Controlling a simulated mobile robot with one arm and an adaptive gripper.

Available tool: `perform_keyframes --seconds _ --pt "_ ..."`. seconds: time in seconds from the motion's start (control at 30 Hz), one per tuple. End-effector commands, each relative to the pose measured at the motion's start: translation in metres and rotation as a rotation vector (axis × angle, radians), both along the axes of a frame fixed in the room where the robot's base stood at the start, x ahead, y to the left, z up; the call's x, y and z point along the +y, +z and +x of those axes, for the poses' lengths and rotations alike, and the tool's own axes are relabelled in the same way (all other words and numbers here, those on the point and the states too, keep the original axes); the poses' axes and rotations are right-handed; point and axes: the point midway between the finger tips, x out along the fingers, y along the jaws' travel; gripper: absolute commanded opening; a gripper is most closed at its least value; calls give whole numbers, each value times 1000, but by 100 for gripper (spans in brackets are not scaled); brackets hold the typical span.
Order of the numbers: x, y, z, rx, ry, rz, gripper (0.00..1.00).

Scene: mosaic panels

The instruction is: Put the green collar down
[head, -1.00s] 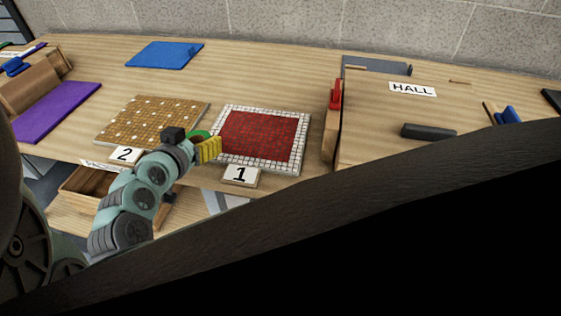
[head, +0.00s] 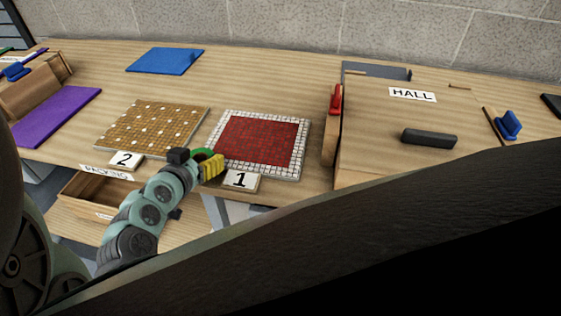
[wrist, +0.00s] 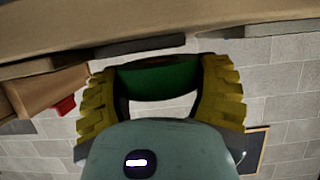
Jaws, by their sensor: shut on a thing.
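The green collar (head: 202,154) is a ring held between the yellow fingers of my gripper (head: 208,163), at the front edge of the bench. In the wrist view the green collar (wrist: 158,78) spans the gap between both yellow fingers (wrist: 160,98), and my gripper is shut on it. In the head view the far finger and part of the collar are hidden. The collar is near the gap between the brown panel and the red panel. I cannot tell its exact height above the bench.
A brown panel with white dots (head: 150,127) lies behind label 2 (head: 126,160). A red panel with a white border (head: 258,142) lies behind label 1 (head: 240,181). A drawer (head: 92,205) stands open below. A blue mat (head: 163,60) and bare wood lie at the back.

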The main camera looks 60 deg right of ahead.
Motion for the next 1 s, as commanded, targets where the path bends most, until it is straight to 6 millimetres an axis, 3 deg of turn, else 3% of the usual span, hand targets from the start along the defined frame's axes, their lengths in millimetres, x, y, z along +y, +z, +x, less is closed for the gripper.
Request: perform_keyframes --seconds 0.43,0.47,0.5,0.73,1.0 --pt "1 -6 1 -1 4 0 31" --pt "1 -6 1 -1 4 0 71" --pt "1 -6 1 -1 4 0 75" --pt "1 -6 1 -1 4 0 99" --pt "1 -6 1 -1 4 0 100"
